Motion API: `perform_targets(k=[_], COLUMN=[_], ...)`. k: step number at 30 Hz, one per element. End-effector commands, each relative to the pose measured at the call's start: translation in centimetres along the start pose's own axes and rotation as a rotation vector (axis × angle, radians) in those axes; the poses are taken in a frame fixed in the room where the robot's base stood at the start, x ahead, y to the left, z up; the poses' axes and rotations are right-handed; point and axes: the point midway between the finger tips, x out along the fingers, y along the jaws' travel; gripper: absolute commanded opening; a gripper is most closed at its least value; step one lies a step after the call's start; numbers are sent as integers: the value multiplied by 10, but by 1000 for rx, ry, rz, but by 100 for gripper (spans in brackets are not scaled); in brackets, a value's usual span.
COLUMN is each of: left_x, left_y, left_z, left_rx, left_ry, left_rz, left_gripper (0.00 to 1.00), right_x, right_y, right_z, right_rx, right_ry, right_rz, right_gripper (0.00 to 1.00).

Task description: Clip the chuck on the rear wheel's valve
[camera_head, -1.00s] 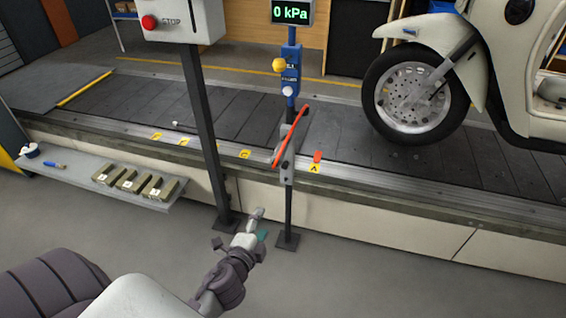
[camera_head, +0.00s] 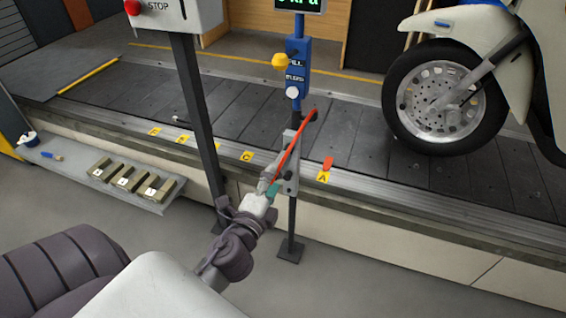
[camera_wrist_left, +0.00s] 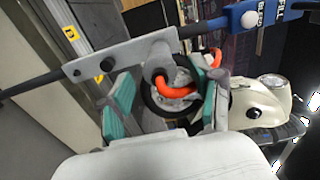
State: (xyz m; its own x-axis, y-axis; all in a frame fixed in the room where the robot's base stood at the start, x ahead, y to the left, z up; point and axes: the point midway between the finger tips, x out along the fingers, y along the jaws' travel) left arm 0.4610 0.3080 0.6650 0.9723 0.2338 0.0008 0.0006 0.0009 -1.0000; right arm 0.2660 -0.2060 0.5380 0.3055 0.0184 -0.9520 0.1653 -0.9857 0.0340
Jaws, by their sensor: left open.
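My left gripper (camera_head: 270,188) is open beside the grey bracket plate (camera_head: 289,168) on the pump post. In the left wrist view its teal-padded fingers (camera_wrist_left: 162,92) are apart, with an orange curved hose (camera_wrist_left: 180,105) and a grey fitting (camera_wrist_left: 160,56) on the bracket between or just beyond them. I cannot tell whether they touch. The hose shows as a red-orange line (camera_head: 293,147) in the head view. The chuck is not clearly distinguishable. A scooter wheel (camera_head: 437,95) with a brake disc stands under a cream fender; no valve is discernible. My right gripper is not in view.
The blue pump box (camera_head: 298,60) and a dark post (camera_head: 196,110) with a stop box (camera_head: 172,14) stand before the slat conveyor (camera_head: 240,105). An orange piece (camera_head: 328,162) is by the A label. A shelf (camera_head: 75,170) holds several numbered blocks. The floor in front is clear.

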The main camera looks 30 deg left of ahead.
Motion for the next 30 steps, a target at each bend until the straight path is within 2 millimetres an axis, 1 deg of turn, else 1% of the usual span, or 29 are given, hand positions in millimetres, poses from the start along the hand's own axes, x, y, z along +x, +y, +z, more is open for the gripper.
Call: perform_targets(k=[5,12,18,24,30], left_x=[14,48,73,88,91], left_y=[-2,-2,-1,-1,-2], left_z=[0,0,0,0,2], left_rx=[1,1,0,-1,0], left_ry=[1,1,0,-1,-4], left_rz=[-2,-2,-1,-2,-4], left_gripper=[65,65,65,65,65], right_x=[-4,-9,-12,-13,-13], right_y=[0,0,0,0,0], right_z=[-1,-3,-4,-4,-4], right_rx=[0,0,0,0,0], right_ry=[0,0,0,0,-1], right_rz=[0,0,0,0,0], right_gripper=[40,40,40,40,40])
